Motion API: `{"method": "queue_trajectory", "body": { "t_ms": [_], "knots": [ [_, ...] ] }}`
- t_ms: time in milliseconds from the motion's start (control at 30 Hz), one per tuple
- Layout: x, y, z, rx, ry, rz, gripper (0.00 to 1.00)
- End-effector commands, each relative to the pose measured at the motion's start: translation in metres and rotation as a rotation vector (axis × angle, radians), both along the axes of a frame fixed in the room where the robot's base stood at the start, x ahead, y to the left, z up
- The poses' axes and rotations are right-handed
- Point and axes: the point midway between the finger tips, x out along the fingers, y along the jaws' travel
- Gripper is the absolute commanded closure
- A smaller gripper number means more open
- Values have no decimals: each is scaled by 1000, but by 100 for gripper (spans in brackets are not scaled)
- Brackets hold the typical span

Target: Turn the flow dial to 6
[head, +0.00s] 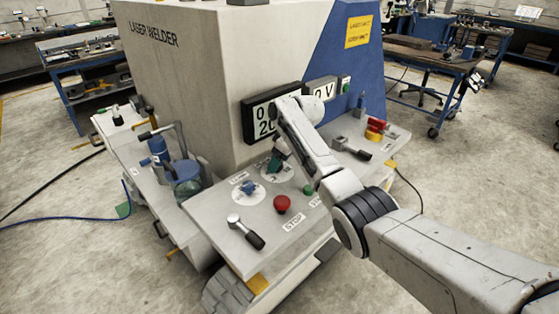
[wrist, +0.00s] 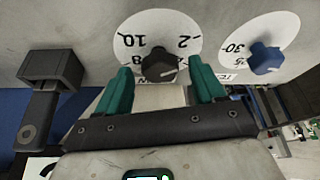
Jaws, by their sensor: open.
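In the wrist view a black knob (wrist: 161,66) sits on a white scale disc (wrist: 127,26) marked with 10 and 2, with other numbers partly covered. Its name label is mostly hidden, and I cannot read its pointer setting. My gripper (wrist: 163,85) is open, with one teal finger on each side of the black knob; whether they touch it is unclear. In the head view my gripper (head: 277,160) is over the farther white disc on the sloping panel (head: 225,222), and its wrist hides that knob.
A blue knob (head: 249,187) on its own disc is beside it; it also shows in the wrist view (wrist: 265,60). A red stop button (head: 282,204), a green button (head: 308,190) and levers (head: 245,232) (head: 350,148) stand on the panel. A display (head: 262,121) is behind.

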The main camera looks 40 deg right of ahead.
Motion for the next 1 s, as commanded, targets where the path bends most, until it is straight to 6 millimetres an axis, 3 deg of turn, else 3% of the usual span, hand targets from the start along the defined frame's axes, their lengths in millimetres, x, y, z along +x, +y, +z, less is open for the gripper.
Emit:
{"method": "queue_trajectory", "body": {
  "t_ms": [333, 900, 1000],
  "knots": [
    [1, 0, -3, 0, 0, 0, 31],
    [1, 0, -3, 0, 0, 0, 86],
    [1, 0, -3, 1, 0, -2, 88]
  ]
}}
